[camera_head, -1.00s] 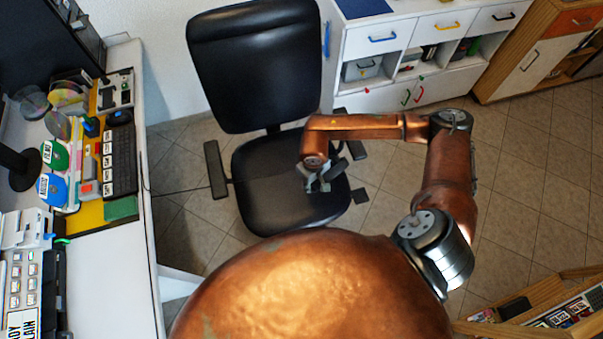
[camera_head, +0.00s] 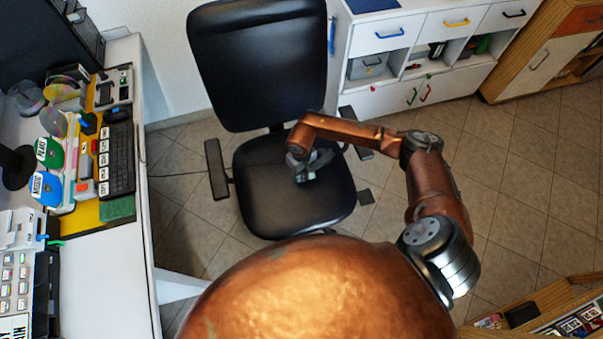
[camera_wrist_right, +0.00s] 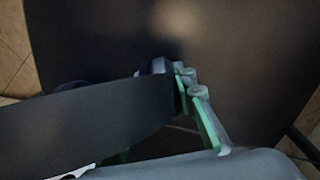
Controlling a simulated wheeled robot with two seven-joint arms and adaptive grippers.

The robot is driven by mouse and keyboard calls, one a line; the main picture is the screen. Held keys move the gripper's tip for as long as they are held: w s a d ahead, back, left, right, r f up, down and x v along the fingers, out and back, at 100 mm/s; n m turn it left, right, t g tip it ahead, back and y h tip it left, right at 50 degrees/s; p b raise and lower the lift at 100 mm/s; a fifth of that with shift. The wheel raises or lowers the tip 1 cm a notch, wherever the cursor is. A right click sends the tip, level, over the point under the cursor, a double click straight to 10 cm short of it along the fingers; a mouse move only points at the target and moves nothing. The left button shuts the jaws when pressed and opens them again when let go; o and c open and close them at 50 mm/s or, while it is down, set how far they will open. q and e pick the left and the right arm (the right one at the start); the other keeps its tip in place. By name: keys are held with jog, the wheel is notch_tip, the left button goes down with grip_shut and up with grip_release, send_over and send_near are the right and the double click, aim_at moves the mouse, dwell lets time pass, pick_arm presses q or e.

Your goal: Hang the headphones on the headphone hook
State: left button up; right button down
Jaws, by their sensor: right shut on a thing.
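My right gripper (camera_head: 303,174) is above the seat of the black office chair in the head view. In the right wrist view its green-edged fingers (camera_wrist_right: 195,105) are shut on a wide, dark curved band, which looks like the headphones (camera_wrist_right: 95,118). The band runs off to the left, and a dark rounded end sits beside the fingers. In the head view the headphones are too small and dark to tell apart from the chair. I cannot make out a headphone hook for certain. My left gripper is not in view.
The black chair (camera_head: 258,75) stands ahead, its seat under my right gripper. A white desk (camera_head: 105,275) with discs and a keyboard (camera_head: 117,160) is at left. A white cabinet (camera_head: 385,98) stands behind at right, with a blue piece (camera_head: 332,35) on its side. Tiled floor is free at right.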

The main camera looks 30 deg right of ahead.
aim_at(316, 163)
jog(key=shift+f, duration=0.15)
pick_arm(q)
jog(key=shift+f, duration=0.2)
pick_arm(e)
jog(key=c, duration=1.6)
grip_release()
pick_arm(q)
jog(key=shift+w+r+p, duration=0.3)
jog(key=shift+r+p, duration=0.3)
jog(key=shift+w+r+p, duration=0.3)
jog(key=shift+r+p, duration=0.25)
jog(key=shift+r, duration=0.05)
pick_arm(e)
notch_tip(316, 163, up, 12)
jog(key=shift+a+r, duration=0.15)
